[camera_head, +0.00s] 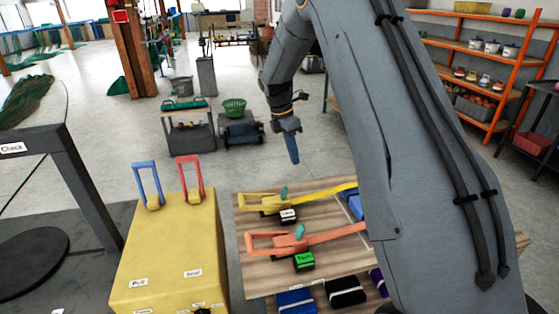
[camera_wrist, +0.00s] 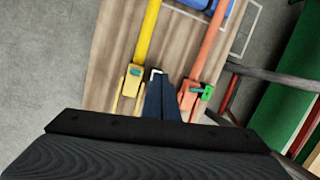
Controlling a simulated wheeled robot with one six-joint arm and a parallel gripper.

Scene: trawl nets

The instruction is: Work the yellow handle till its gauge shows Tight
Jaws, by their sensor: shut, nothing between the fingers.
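The yellow handle (camera_head: 255,201) belongs to a yellow ratchet on a wooden table, with a yellow strap (camera_head: 330,193) running right. It lies low and nearly flat. Its small dark gauge (camera_head: 288,216) has a white face whose word I cannot read. In the wrist view the yellow ratchet (camera_wrist: 132,80) is just left of my fingers, and its gauge (camera_wrist: 156,71) shows partly behind their tips. My gripper (camera_head: 294,158) is shut and empty, pointing down above and beyond the yellow ratchet in the head view. The fingers also show together in the wrist view (camera_wrist: 162,88).
An orange-red ratchet (camera_head: 275,242) with a green-faced gauge (camera_head: 304,262) lies parallel, nearer the front. Folded straps (camera_head: 347,291) lie at the table's front. A yellow box (camera_head: 165,250) with blue and red levers stands left. A blue object (camera_head: 354,205) sits by the yellow strap.

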